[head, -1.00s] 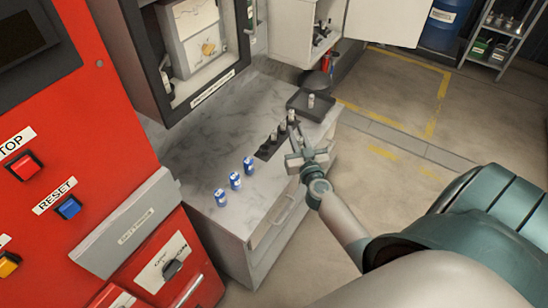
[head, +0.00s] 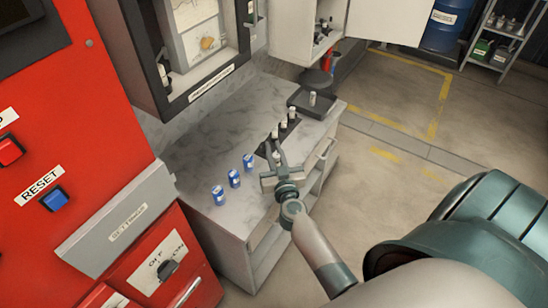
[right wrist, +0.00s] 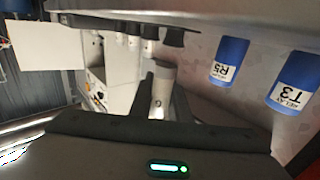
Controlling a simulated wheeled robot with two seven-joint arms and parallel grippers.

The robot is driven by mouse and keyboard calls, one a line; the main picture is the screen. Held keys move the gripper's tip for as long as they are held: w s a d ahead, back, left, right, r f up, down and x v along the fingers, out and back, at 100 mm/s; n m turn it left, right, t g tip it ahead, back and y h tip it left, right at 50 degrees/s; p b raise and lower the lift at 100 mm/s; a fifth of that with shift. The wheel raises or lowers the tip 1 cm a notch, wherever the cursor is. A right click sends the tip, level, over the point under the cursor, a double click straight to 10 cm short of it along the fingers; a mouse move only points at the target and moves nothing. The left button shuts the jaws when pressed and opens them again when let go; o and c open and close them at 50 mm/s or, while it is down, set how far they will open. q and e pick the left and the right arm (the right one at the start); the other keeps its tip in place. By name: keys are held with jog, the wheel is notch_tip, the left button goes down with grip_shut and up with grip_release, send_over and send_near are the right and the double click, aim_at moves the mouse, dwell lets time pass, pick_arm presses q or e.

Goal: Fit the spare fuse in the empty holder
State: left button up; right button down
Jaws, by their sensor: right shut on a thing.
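My right gripper (head: 277,166) is at the counter's front edge, beside the near end of the black holder row (head: 261,151). In the right wrist view, the gripper (right wrist: 161,100) is shut on a pale cylindrical fuse (right wrist: 161,82) with a grey cap and a dark mark. Several holders in the row carry pale fuses (head: 284,124). In the right wrist view, a bare black holder (right wrist: 174,38) shows at the row's end nearest the blue parts, apart from the held fuse. My left gripper is out of view.
Blue labelled cylinders (head: 234,178) stand left of the row; two show close by in the right wrist view (right wrist: 229,62). A dark tray (head: 327,107) with one pale piece (head: 312,98) lies at the counter's far right. The red panel (head: 75,130) stands at left.

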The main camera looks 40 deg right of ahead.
aim_at(274, 157)
notch_tip(274, 157, down, 2)
jog(key=shift+f+b, duration=0.15)
jog(key=shift+b, duration=0.55)
jog(key=shift+f, duration=0.5)
jog(key=shift+f, duration=0.25)
jog(key=c, duration=1.7)
grip_release()
jog(key=shift+o, duration=0.2)
jog(key=shift+b, duration=0.3)
